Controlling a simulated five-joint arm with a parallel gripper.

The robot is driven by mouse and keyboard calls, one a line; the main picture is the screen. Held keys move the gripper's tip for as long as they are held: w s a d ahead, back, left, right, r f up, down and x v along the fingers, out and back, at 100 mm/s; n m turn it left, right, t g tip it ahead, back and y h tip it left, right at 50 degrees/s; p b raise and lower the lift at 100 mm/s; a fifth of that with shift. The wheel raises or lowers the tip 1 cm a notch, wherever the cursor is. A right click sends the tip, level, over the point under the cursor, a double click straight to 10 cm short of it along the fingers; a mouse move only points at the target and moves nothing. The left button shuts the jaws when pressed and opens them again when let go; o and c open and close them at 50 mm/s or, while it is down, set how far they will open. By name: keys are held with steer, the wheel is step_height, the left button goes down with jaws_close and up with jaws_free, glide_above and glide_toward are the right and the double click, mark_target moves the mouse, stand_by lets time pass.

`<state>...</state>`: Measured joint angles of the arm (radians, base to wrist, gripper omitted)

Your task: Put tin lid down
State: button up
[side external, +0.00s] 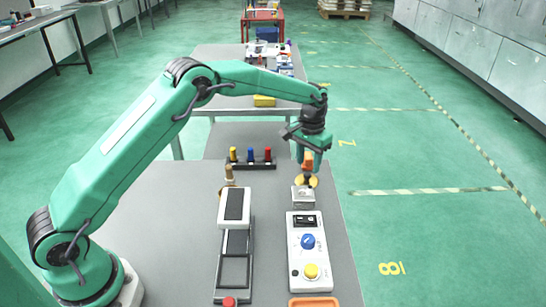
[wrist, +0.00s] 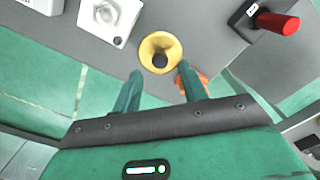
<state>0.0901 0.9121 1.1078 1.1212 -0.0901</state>
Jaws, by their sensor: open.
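A round yellow piece with a dark knob at its middle, which looks like the tin lid (wrist: 151,43), is at the table's edge in the wrist view. In the side view the lid (side external: 314,182) shows as a yellow disc just beyond the small silver box. My gripper (side external: 307,171) points down directly above it. In the wrist view my gripper (wrist: 158,70) is open, with its two green fingers apart on either side of the lid's near edge. I cannot tell whether the fingers touch it. An orange thing (wrist: 202,80) shows partly behind the right finger.
The silver box with a knob (side external: 303,197) stands close in front. A white control panel (side external: 308,250) and a white-topped block on a dark frame (side external: 235,208) lie nearer. A rack with coloured handles (side external: 251,164) is to the left. Bare grey table (side external: 165,220) lies further left.

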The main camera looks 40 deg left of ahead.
mark_target(306, 174)
step_height(306, 174, up, 8)
steer(key=shift+r, duration=0.2)
steer(key=shift+r, duration=0.1)
stand_by(0.7)
steer(key=s+a+r+t, duration=0.1)
steer(key=s+a+r, duration=0.1)
steer(key=s+r, duration=0.6)
steer(key=s+a+r+t, duration=0.2)
steer(key=s+r, duration=0.5)
steer(key=s, duration=0.2)
steer(key=s+a+f+t, duration=0.1)
steer(key=s+f, duration=0.3)
steer(key=s, duration=1.7)
steer(key=shift+a+t, duration=0.2)
steer(key=shift+t, duration=0.6)
